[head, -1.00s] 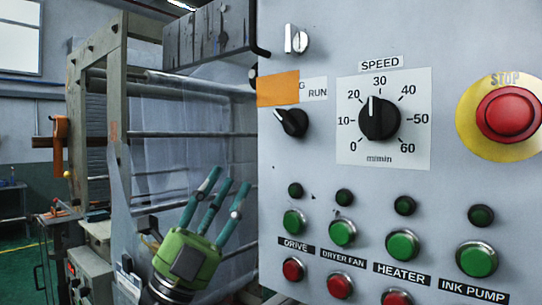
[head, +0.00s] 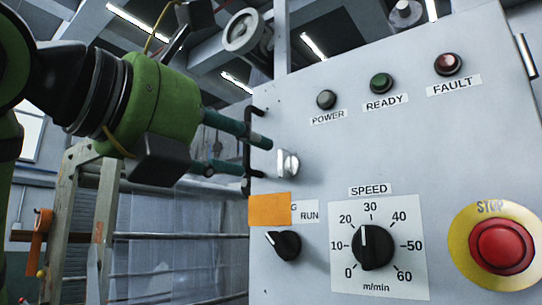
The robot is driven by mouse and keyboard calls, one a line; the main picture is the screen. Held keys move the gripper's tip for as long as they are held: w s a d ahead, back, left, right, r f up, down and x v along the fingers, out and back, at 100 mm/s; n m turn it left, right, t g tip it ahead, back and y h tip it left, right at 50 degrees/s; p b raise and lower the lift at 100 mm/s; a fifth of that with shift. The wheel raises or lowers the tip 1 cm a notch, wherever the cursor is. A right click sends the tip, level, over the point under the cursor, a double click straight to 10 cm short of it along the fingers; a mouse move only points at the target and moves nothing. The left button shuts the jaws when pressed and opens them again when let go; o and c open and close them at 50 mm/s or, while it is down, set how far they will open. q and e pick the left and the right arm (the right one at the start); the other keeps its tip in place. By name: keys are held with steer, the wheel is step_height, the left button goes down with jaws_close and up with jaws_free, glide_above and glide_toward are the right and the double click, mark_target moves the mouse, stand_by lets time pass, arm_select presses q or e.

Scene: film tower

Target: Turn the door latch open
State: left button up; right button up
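The door latch (head: 287,164) is a small silver turn-knob on the grey cabinet's face, near its left edge, above an orange label. My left gripper (head: 254,156), green with dark teal fingers, comes in from the left. Its fingers are extended and spread apart, pointing at the latch. The upper fingertip is just left of and above the latch, the lower one lower and further left. I see no finger closed on the latch; whether one touches it I cannot tell. My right gripper is not in view.
The cabinet (head: 400,140) carries a speed dial (head: 372,247), a black selector knob (head: 283,245), a red stop button (head: 503,247) and lamps along the top. A black handle-like bracket (head: 249,150) is at its left edge, close to my fingers. A metal frame stands behind at left.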

mark_target(278, 160)
arm_select(q)
steer(key=p+x, duration=0.3)
steer(key=x, duration=0.3)
steer(key=shift+w+d+p, duration=0.15)
steer(key=shift+w+p, duration=0.25)
steer(key=shift+w+d, duration=0.1)
steer(key=shift+d, duration=0.1)
jaws_close()
